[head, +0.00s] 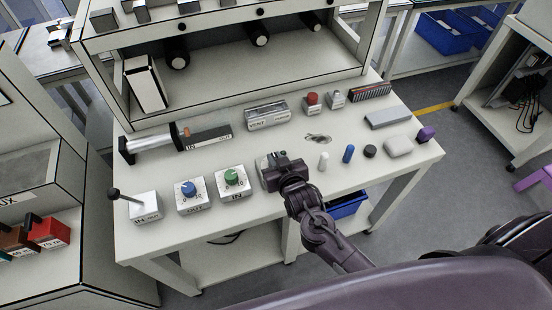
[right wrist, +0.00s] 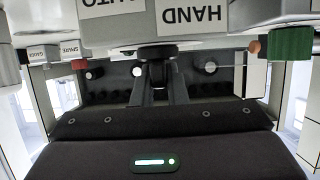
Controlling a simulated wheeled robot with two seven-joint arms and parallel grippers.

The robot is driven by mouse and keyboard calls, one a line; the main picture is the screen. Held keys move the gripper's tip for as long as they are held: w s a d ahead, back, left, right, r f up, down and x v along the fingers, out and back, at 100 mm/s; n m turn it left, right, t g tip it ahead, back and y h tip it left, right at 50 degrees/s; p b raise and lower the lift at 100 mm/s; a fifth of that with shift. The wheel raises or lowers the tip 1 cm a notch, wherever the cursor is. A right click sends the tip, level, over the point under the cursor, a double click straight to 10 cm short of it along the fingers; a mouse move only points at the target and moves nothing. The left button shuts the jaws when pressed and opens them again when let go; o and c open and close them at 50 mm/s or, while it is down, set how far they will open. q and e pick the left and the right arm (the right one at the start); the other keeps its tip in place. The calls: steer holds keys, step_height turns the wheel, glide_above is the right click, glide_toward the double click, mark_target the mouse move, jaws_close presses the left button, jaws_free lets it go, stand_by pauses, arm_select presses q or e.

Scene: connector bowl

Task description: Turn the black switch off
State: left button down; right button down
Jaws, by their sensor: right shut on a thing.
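A grey switch box (head: 263,164) stands near the front middle of the white table, mostly hidden behind my right gripper. In the right wrist view its face carries AUTO and HAND labels (right wrist: 206,15), which appear upside down. A black switch (right wrist: 157,53) sticks out from that face between the labels. My right gripper (head: 281,160) is at the box. In the right wrist view its fingers (right wrist: 157,75) are shut on the black switch. The switch's exact turn angle is hard to tell. My left gripper is not in view.
Left of the box are a green knob (head: 231,176), a blue knob (head: 188,188) and a lever box (head: 144,206). Right of it stand a white peg (head: 323,160), a blue peg (head: 348,153) and a grey block (head: 398,146). A vent panel (head: 266,115) is behind.

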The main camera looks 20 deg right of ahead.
steer(key=c, duration=1.4)
jaws_free()
steer(key=shift+c, duration=0.2)
steer(key=b+v, duration=0.1)
steer(key=v, duration=0.6)
steer(key=shift+s, duration=0.35)
steer(key=shift+r, duration=0.15)
